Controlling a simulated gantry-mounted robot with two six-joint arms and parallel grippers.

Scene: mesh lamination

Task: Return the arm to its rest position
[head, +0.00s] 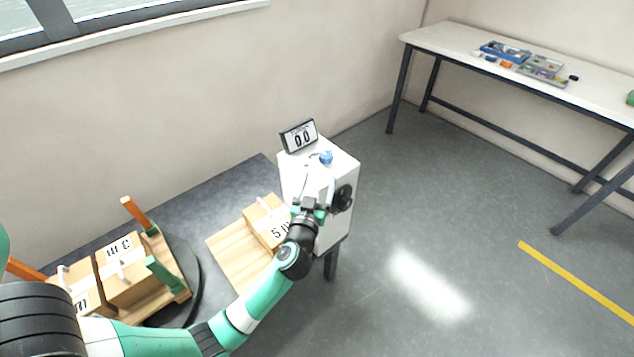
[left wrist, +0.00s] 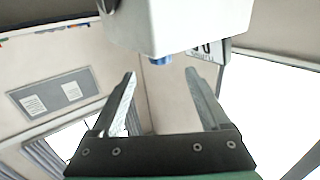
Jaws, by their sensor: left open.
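My left arm reaches in from the lower left of the head view. Its gripper (head: 316,180) is over the near side of a white box-shaped machine (head: 334,215), just short of the small blue part (head: 326,157) on its top. In the left wrist view the two fingers (left wrist: 162,82) stand apart with nothing between them. The white machine (left wrist: 195,20) and the blue part (left wrist: 161,60) show beyond the fingertips there. I cannot tell whether the fingers touch the machine. My right gripper is in neither view.
A cardboard box (head: 262,218) sits on a wooden board (head: 236,252), partly behind my arm. More boxes (head: 122,268) lie on a wooden rack at left. The right floor is clear.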

